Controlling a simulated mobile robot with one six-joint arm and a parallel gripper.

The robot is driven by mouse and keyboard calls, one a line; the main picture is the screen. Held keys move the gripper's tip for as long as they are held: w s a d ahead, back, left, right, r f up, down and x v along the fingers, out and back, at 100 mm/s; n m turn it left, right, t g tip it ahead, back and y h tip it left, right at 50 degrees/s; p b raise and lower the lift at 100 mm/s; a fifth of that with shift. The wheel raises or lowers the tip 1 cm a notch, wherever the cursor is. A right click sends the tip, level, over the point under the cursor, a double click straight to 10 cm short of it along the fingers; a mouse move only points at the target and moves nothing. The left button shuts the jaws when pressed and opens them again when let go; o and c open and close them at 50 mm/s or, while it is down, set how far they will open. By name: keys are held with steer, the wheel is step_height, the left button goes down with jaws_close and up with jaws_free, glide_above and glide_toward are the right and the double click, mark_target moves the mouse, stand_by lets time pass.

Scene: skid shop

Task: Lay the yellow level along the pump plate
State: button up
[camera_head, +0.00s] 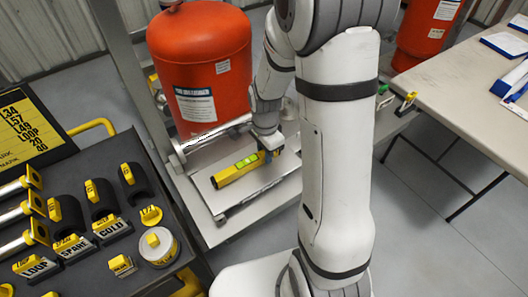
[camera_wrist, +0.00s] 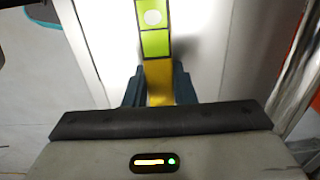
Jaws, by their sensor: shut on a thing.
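The yellow level (camera_head: 236,169), with bright green vial windows, is over the silver pump plate (camera_head: 262,191) in the head view, lengthwise roughly along it. I cannot tell whether it touches the plate. My gripper (camera_head: 269,153) is shut on the level's right end. In the wrist view the level (camera_wrist: 155,72) runs straight up the picture between the dark fingers of my gripper (camera_wrist: 159,90), with a pale bright surface, likely the plate (camera_wrist: 205,45), behind it. The level's gripped end is partly hidden by my gripper.
A red tank (camera_head: 200,65) stands behind the plate, with a silver pipe (camera_head: 215,132) in front of it. A dark cart (camera_head: 85,265) with labelled parts and a tape roll (camera_head: 158,247) is at left. A beige table (camera_head: 465,85) is at right.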

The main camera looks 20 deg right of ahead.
steer(key=o, duration=1)
steer(key=shift+c, duration=0.5)
steer(key=shift+r+p, duration=2.9)
steer(key=shift+r, duration=1.2)
steer(key=shift+f, duration=0.1)
